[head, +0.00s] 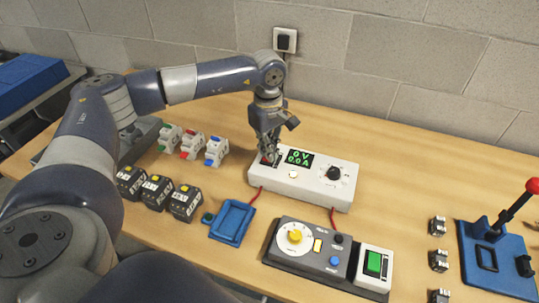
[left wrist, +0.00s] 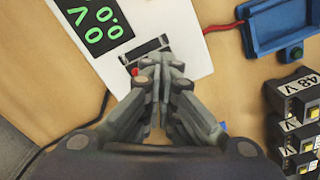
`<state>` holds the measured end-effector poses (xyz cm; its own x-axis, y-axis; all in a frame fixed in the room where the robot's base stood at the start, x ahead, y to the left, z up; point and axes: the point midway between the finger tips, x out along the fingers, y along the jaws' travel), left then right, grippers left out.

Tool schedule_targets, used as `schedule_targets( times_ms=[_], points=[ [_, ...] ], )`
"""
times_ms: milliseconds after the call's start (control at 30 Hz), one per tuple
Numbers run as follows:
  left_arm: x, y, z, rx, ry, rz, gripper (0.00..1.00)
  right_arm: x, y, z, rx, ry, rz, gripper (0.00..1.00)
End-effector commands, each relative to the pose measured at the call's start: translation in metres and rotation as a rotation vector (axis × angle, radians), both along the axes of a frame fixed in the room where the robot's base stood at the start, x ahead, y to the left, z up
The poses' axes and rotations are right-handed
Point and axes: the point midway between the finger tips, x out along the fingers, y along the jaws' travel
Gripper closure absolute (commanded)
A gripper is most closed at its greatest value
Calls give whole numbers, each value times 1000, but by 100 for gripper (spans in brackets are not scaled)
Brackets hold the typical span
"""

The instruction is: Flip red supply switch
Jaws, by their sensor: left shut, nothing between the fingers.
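The white supply box (head: 310,189) stands on the bench near the back wall, its green display (head: 298,158) reading 0 V and 0.0 A. My left gripper (head: 268,156) is shut and empty, pointing down over the left end of the box. In the left wrist view its closed fingertips (left wrist: 157,62) are at the dark switch recess (left wrist: 147,50) beside the display. A small red part (left wrist: 135,72) shows left of the fingers, and the fingers hide most of the switch. I cannot tell whether they touch it. My right gripper is not in view.
Breakers (head: 189,145) and black modules (head: 158,193) stand to the left. A blue lever press (head: 490,258) stands right. Red wires leave the box's front.

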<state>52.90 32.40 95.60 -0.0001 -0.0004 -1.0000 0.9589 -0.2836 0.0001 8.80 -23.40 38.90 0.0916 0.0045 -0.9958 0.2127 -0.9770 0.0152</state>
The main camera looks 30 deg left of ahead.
Motion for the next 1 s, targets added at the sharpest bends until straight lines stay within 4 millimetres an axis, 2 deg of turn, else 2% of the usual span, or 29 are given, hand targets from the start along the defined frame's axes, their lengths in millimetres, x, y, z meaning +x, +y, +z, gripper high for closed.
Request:
schedule_targets(
  times_ms=[567, 1000],
  points=[
    [-1, 0, -8, 1, 2, 0, 100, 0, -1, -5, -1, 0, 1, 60],
    [0, 0, 24, 0, 1, -1, 100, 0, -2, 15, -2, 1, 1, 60]
  ],
)
